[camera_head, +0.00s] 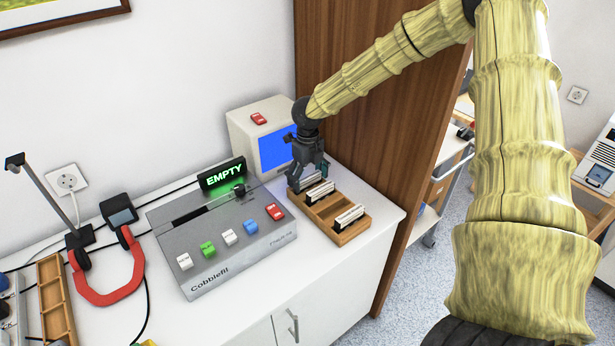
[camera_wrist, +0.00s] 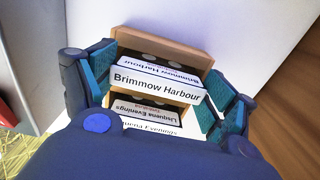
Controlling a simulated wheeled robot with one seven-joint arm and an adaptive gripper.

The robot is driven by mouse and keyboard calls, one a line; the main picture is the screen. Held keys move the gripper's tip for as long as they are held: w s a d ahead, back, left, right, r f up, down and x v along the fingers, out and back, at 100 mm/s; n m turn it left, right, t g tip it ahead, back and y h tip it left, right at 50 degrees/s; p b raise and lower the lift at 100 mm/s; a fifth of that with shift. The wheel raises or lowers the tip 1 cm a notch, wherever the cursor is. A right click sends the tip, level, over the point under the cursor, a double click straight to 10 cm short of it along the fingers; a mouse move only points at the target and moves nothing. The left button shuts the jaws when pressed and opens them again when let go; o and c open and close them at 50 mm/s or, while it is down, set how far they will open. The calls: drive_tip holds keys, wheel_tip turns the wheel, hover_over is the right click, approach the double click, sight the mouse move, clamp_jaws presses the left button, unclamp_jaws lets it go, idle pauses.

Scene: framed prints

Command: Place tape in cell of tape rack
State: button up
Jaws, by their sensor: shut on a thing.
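My gripper (camera_head: 308,176) is at the far end of the wooden tape rack (camera_head: 357,233), pointing down. Its teal fingers are shut on a white-labelled tape, the "Brimmow Harbour" tape (camera_wrist: 155,86), one finger at each end. The tape is at the rack's end cell, beside its wooden end wall (camera_wrist: 170,39); I cannot tell whether it rests on the cell floor. A second tape, "Lisquena Evenings" (camera_wrist: 143,111), stands in the rack close by and shows in the head view (camera_head: 320,192). Another tape (camera_head: 350,216) stands nearer the front end, with an open cell between.
A grey tape player (camera_head: 222,240) with an "EMPTY" sign (camera_head: 222,174) stands left of the rack. A small monitor (camera_head: 262,138) is behind. A dark wooden panel (camera_head: 370,90) rises close on the right.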

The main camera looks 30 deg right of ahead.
sight(308, 176)
drive_tip(key=shift+r, duration=0.15)
drive_tip(key=o, duration=0.9)
wheel_tip(308, 176, up, 12)
drive_tip(key=shift+b, duration=0.45)
